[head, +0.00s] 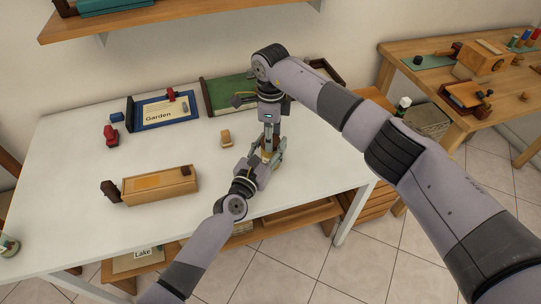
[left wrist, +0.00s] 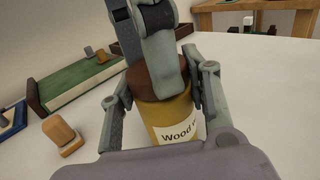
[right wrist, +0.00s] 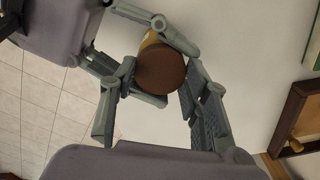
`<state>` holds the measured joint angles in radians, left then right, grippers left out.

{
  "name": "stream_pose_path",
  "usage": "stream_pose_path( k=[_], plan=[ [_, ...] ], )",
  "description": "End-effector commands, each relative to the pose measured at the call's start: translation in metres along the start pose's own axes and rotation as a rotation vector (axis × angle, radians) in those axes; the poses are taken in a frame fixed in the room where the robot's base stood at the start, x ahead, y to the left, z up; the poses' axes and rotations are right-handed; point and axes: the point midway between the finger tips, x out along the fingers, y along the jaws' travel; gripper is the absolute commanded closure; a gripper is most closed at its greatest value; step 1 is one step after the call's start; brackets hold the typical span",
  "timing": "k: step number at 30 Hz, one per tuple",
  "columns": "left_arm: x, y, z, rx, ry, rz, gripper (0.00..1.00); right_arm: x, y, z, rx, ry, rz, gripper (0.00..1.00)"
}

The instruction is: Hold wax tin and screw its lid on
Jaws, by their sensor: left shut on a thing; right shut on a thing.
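The wax tin (left wrist: 178,118) is yellow with a white label that reads "Wood" and more that is cut off. It stands upright at the right part of the white table. My left gripper (head: 262,162) is shut on the tin's body from the near side. The brown round lid (right wrist: 161,70) sits on top of the tin; whether it is threaded on cannot be told. My right gripper (right wrist: 158,88) comes from above and is shut on the lid. In the head view the tin is mostly hidden between the two grippers.
A red object (head: 111,135) is at the left. A second wooden table (head: 440,75) stands right.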

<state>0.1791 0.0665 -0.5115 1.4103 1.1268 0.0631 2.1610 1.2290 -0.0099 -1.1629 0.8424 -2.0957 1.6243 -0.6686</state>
Motion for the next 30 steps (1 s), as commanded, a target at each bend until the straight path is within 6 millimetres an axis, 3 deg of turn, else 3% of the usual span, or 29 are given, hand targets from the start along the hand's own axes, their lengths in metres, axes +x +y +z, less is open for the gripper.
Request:
stream_pose_path(
  k=[6,14,15,24,30],
  plan=[
    [-0.0001,0.0005,-0.0004,0.001,0.000,0.001,1.00,0.0010,0.0006,-0.0006,0.209,0.002,0.003,0.91],
    [0.0000,0.0009,-0.0003,0.000,0.000,0.002,1.00,0.0012,0.0008,-0.0004,0.222,0.002,0.004,0.91],
    [0.0000,0.0009,-0.0002,0.000,0.000,0.002,1.00,0.0012,0.0008,-0.0004,0.222,0.002,0.004,0.56],
    [0.0000,0.0006,-0.0001,0.001,0.000,0.001,1.00,0.0007,0.0004,-0.0002,0.220,0.001,0.002,0.37],
    [0.0000,0.0003,-0.0001,0.001,0.000,0.001,1.00,0.0005,0.0003,-0.0001,0.219,0.001,0.002,0.37]
  ],
)
